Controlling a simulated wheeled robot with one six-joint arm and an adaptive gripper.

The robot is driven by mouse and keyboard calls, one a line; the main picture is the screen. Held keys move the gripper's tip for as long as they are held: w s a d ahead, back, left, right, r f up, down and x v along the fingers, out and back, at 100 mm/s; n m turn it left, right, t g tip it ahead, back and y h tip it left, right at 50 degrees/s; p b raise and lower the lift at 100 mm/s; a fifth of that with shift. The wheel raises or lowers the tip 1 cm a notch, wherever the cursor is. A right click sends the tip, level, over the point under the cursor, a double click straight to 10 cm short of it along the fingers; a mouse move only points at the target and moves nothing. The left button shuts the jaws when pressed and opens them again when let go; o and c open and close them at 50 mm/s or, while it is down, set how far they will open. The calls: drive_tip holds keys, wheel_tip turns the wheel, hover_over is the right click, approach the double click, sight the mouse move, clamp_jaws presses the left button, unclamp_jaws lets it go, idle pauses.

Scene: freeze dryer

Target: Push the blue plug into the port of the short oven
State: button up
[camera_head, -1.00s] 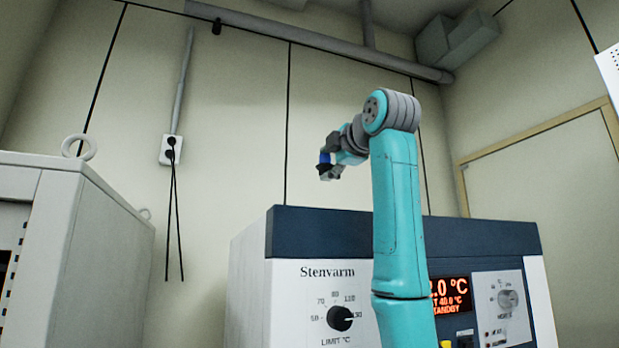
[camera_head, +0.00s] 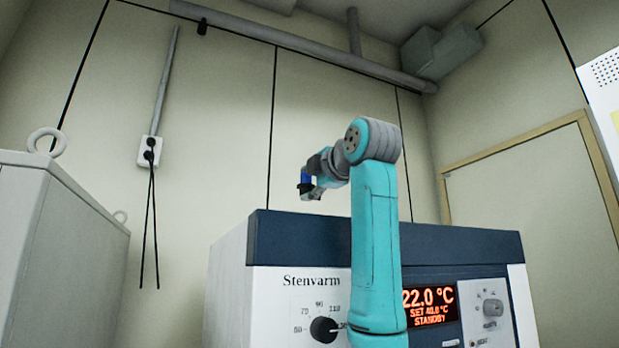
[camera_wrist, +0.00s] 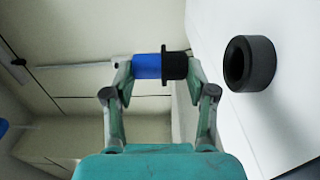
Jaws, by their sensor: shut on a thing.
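The blue plug (camera_wrist: 147,66) has a blue body and a black flanged end. My gripper (camera_wrist: 156,72) is shut on it, with the black end pointing right in the wrist view. In the head view my gripper (camera_head: 314,190) holds the plug (camera_head: 307,177) above the oven's top. A black ring-shaped port (camera_wrist: 249,63) sticks out of a white wall at the right of the wrist view. Its dark hole faces the plug's side of the picture. The plug is apart from the port. The Stenvarm oven (camera_head: 290,245) stands behind my arm; the port is not visible in the head view.
A tall grey cabinet (camera_head: 75,250) with lifting rings stands at the left. A wall socket (camera_head: 149,151) with hanging black cables is between it and the oven. A framed panel (camera_head: 530,210) is at the right. The air above the oven is clear.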

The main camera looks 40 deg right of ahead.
drive_tip(key=shift+f, duration=1.05)
drive_tip(key=shift+s+f, duration=0.15)
drive_tip(key=shift+f, duration=0.5)
drive_tip(key=shift+f, duration=0.1)
